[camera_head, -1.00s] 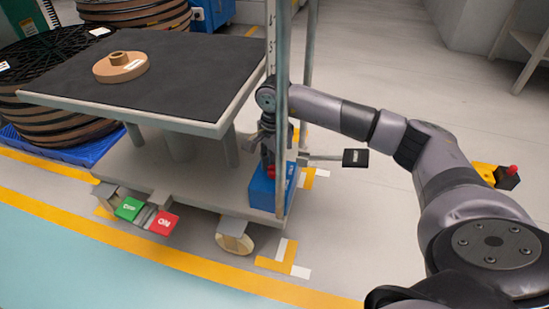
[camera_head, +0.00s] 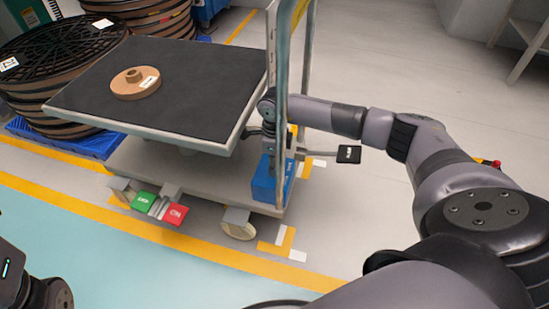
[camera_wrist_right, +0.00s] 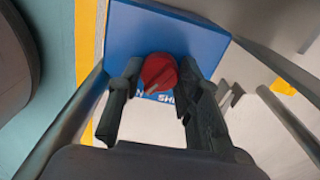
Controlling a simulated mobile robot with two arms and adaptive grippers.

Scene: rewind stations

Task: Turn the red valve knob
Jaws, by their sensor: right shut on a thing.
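The red valve knob (camera_wrist_right: 158,72) sits on a blue box (camera_wrist_right: 185,35) with white lettering, seen from above in the right wrist view. My right gripper (camera_wrist_right: 157,84) has one finger on each side of the knob and is shut on it. In the head view the blue box (camera_head: 264,182) stands at the right end of the cart's lower deck. There my right gripper (camera_head: 267,142) is partly hidden behind the cart post, and the knob cannot be made out. My left gripper is out of view; only a dark part of my left arm shows at lower left.
The cart's dark top (camera_head: 190,75) carries a tan flanged disc (camera_head: 136,84). Cart posts (camera_head: 279,90) stand close to my right arm. A black-ended lever (camera_head: 348,154) sticks out right. Green (camera_head: 145,200) and red (camera_head: 176,214) pedals sit low in front. Large reels stand at left.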

